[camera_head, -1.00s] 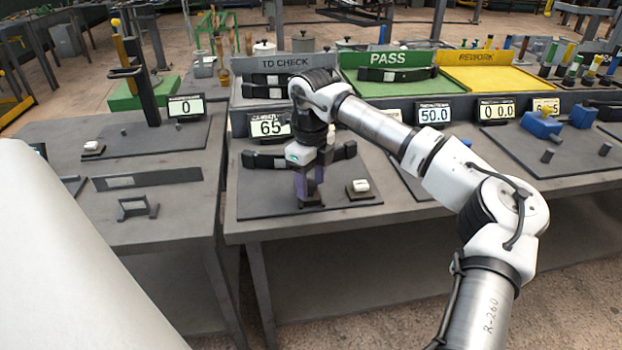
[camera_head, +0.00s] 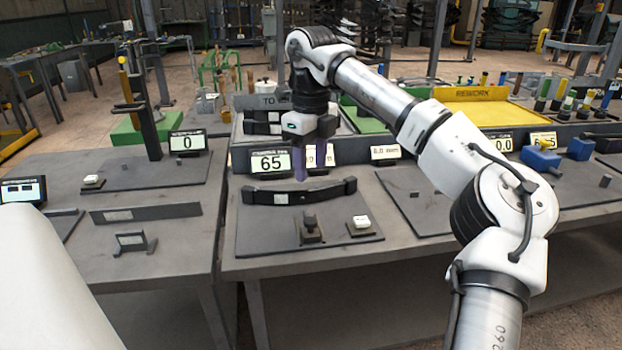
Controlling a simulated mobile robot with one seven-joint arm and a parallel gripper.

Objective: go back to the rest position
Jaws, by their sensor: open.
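A small dark post on a brown block (camera_head: 311,232) stands in front of the spring. A white button on a base (camera_head: 362,223) is to its right.
The left bench holds a tall upright post (camera_head: 146,115), a display reading 0 (camera_head: 187,142) and a flat dark bar (camera_head: 150,212). The yellow REWORK tray (camera_head: 480,112) is at the back right. Blue blocks (camera_head: 541,158) stand on the right.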

